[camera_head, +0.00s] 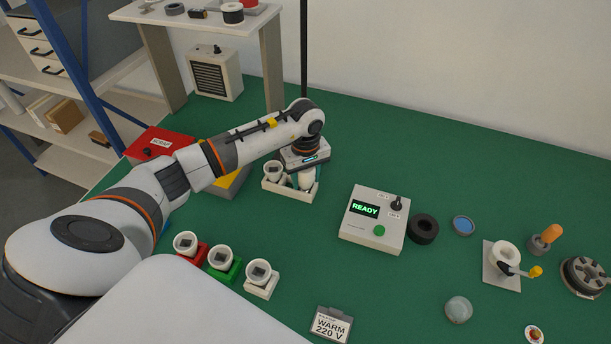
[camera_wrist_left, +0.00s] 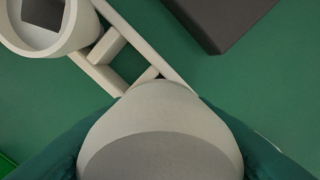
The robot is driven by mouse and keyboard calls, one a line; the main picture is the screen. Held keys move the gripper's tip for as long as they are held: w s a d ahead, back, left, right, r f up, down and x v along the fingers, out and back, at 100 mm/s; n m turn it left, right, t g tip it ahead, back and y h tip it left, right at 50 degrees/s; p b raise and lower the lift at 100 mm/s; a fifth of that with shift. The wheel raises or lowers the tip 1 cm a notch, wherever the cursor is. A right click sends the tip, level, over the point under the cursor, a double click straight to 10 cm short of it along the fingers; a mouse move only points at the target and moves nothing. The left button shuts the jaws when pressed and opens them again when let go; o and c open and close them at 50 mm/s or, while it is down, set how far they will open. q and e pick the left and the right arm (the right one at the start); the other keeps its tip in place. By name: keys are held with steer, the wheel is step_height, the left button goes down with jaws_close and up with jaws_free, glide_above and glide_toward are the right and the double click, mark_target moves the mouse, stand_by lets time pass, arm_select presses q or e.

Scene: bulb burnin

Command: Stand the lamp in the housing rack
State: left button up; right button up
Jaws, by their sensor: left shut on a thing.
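My left gripper (camera_head: 305,172) points down over the housing rack and is shut on a pale lamp (camera_head: 306,181). The small white housing rack (camera_head: 288,195) stands on the green bench, with a white cup-shaped housing (camera_head: 272,169) in its left part. The lamp is at the rack's right part; I cannot tell whether its foot rests in it. In the left wrist view the lamp (camera_wrist_left: 160,125) fills the lower middle between the teal fingers, hiding its lower end. The rack's bars (camera_wrist_left: 135,50) and the housing (camera_wrist_left: 45,25) show at upper left. My right gripper is out of view.
Three housings stand on red (camera_head: 188,258), green (camera_head: 224,272) and white (camera_head: 262,289) bases in front. A READY control box (camera_head: 372,222) stands to the right of the rack. A red scrap bin (camera_head: 155,142) and a yellow-and-grey box (camera_head: 232,183) lie left. The bench behind the control box is clear.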

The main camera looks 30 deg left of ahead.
arm_select(q)
steer(key=shift+f+b, duration=0.3)
stand_by(0.4)
steer(key=o, duration=1)
step_height(320, 180, up, 12)
steer(key=shift+r+b, duration=0.1)
steer(key=shift+b, duration=0.75)
steer(key=shift+s, duration=0.1)
